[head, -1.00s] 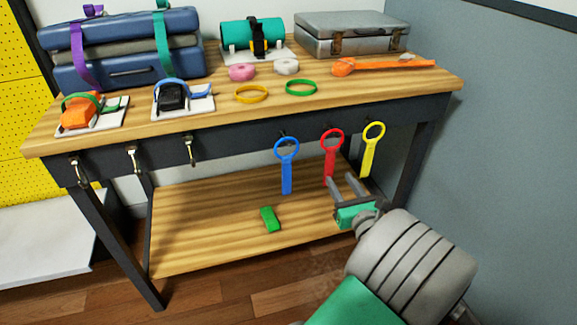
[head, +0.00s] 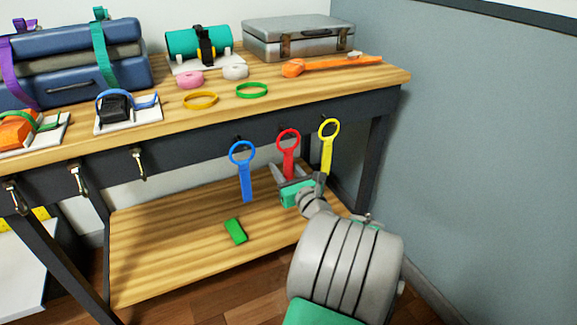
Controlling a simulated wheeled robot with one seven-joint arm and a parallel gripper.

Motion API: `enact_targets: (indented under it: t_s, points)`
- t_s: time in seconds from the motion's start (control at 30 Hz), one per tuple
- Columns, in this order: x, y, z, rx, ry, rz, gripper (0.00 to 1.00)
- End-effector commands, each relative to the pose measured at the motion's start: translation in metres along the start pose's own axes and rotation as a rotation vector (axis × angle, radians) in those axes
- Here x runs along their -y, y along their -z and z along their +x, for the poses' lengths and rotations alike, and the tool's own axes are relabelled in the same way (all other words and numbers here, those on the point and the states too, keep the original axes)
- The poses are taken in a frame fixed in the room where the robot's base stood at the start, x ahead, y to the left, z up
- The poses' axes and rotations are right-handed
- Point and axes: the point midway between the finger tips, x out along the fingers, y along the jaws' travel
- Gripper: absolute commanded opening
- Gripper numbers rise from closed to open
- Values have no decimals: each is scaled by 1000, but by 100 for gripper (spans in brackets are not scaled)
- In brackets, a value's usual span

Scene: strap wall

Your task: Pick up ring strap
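Three ring straps hang in a row from the front edge of the workbench: a blue one (head: 246,181), a red one (head: 288,152) and a yellow one (head: 327,153). Each has a round loop on top and a flat tail below. My gripper (head: 298,177) is open and empty, with its two fingers pointing up at the straps. In the picture the fingers lie on either side of the red strap's lower tail, the right one just below the yellow strap. I cannot tell whether they touch either strap or how far in front they are.
The workbench top (head: 210,118) holds a silver case (head: 300,42), a blue case (head: 70,70), rings and an orange strap (head: 330,64). A green block (head: 235,231) lies on the lower shelf (head: 165,250). A grey wall (head: 480,160) stands right.

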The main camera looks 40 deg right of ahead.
Motion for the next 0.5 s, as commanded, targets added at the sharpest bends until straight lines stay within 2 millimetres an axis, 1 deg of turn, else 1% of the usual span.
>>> enact_targets:
  t_s: [0.03, 0.07, 0.43, 0.5]
  points:
    - [0, 0, 0, 0, 0, 0, 33]
    - [0, 0, 0, 0, 0, 0, 30]
    - [0, 0, 0, 0, 0, 0, 0]
    - [0, 0, 0, 0, 0, 0, 0]
